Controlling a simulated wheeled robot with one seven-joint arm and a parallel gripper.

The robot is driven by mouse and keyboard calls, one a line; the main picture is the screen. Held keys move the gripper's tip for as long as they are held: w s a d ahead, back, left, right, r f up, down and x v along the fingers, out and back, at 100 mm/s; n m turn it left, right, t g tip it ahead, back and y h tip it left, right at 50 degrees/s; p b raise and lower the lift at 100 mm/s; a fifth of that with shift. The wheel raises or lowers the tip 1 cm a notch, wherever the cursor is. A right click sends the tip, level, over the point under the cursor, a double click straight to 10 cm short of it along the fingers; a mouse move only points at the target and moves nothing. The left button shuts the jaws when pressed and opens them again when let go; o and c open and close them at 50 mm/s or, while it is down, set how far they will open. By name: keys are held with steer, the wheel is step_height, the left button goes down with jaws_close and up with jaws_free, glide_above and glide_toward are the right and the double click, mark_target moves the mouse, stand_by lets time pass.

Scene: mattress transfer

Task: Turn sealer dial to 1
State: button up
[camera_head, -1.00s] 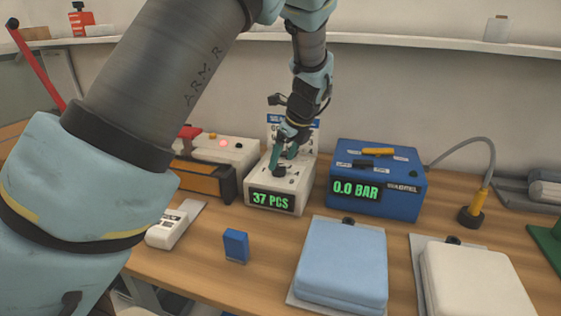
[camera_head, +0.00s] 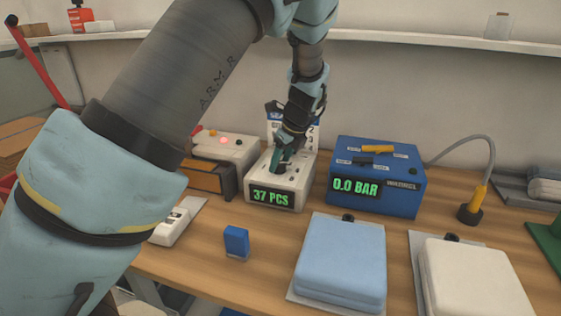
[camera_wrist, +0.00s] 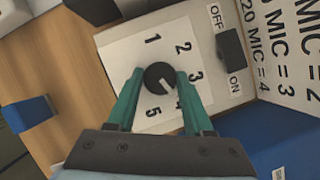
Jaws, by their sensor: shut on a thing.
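The sealer (camera_head: 297,172) is a white box with a green "37 PCS" display, in the middle of the head view. Its black dial (camera_wrist: 160,77) has a white pointer mark and sits on a white plate with numbers 1 to 5, in the wrist view. The mark points down-right, toward the 4. My gripper (camera_wrist: 159,78) is shut on the dial, with one teal finger on each side of it. In the head view my gripper (camera_head: 279,162) reaches down onto the sealer's top and hides the dial.
An OFF/ON switch (camera_wrist: 231,49) and a setting chart (camera_wrist: 285,50) are beside the dial. A blue box (camera_head: 398,195) showing "0.0 BAR" stands right of the sealer. A small blue block (camera_head: 236,243) and a blue folded mattress (camera_head: 342,262) lie in front.

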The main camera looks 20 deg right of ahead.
jaws_close()
